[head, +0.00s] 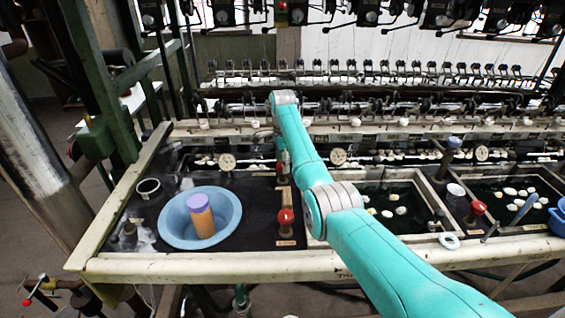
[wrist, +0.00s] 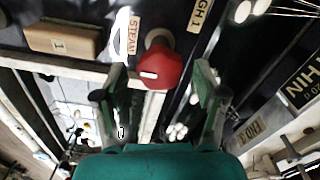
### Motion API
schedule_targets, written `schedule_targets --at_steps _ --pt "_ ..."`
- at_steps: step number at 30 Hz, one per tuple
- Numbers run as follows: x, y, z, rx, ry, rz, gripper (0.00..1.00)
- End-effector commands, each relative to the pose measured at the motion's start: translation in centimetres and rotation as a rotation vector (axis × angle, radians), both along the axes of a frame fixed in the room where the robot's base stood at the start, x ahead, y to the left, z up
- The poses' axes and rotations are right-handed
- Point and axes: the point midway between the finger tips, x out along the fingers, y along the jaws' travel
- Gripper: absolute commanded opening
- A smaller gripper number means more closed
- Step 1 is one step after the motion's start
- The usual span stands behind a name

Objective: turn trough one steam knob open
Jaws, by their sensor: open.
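In the wrist view a red knob (wrist: 161,68) with a white mark on it stands beside a label reading STEAM (wrist: 134,35). A second label, partly cut off, ends in "GH 1" (wrist: 202,14). My gripper (wrist: 160,82) is open, with one finger on each side of the red knob and nothing clasped. I cannot tell whether the fingers touch it. In the head view my teal arm hides most of my gripper.
A wooden block marked 1 (wrist: 62,40) lies left of the knob in the wrist view. A blue basin (head: 172,231) holding an orange cylinder with a purple top (head: 202,219) sits on the left of the bench. Water troughs with white cocoons (head: 400,211) lie to the right.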

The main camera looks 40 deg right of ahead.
Motion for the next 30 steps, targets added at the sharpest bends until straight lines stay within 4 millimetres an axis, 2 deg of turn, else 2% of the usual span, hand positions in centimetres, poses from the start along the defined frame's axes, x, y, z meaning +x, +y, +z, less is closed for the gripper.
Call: schedule_targets --at_steps 7,14,15,23,30 --pt "0.01 0.0 -0.06 0.0 0.0 0.0 0.71" --pt "0.01 0.0 -0.04 0.0 -0.001 0.0 0.14" --pt "0.01 0.0 -0.04 0.0 -0.001 0.0 0.11" --pt "0.01 0.0 -0.05 0.0 -0.001 0.024 0.11" --pt "0.01 0.0 -0.05 0.0 -0.001 0.139 0.11"
